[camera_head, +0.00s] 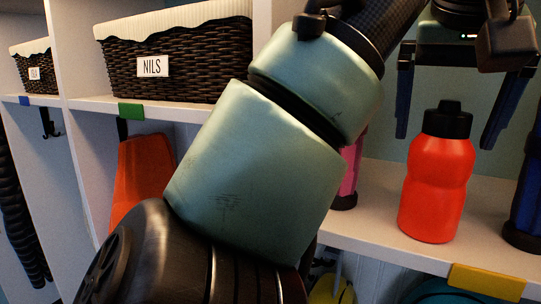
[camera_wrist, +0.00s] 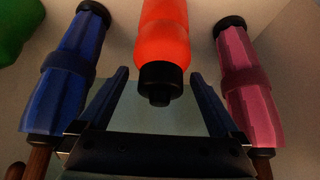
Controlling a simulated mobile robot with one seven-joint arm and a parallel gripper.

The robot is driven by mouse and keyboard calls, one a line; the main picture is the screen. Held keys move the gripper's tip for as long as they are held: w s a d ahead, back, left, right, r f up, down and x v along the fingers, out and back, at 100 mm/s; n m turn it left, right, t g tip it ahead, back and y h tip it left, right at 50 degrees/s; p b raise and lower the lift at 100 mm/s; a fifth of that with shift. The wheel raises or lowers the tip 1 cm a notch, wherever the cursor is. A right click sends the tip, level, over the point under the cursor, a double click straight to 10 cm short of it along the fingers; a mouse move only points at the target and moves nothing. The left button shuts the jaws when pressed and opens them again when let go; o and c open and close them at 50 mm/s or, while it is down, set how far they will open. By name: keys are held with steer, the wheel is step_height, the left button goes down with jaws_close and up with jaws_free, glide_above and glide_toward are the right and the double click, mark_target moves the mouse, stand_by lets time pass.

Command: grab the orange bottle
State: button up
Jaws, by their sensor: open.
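The orange bottle (camera_head: 434,195) stands upright on the white shelf, with a black cap. It also shows in the wrist view (camera_wrist: 165,40), cap toward my gripper. My gripper (camera_head: 444,142) is open and points down over the bottle. Its two dark blue fingers are on either side of the cap, with gaps on both sides. In the wrist view the fingers (camera_wrist: 160,72) also flank the bottle, and nothing is held. The bottle's body is below the fingertips in the head view.
A blue object (camera_head: 527,195) stands close on the bottle's right, and a pink one (camera_head: 349,175) on its left, partly hidden by my arm. A wicker basket (camera_head: 185,68) labelled NILS sits on a shelf at left. A yellow tag (camera_head: 487,281) marks the shelf's front edge.

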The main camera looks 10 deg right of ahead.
steer(key=x, duration=0.2)
steer(key=shift+w+f, duration=0.1)
steer(key=shift+f, duration=0.1)
steer(key=shift+a, duration=0.1)
steer(key=c, duration=1.3)
steer(key=shift+r, duration=0.1)
steer(key=shift+c, duration=0.2)
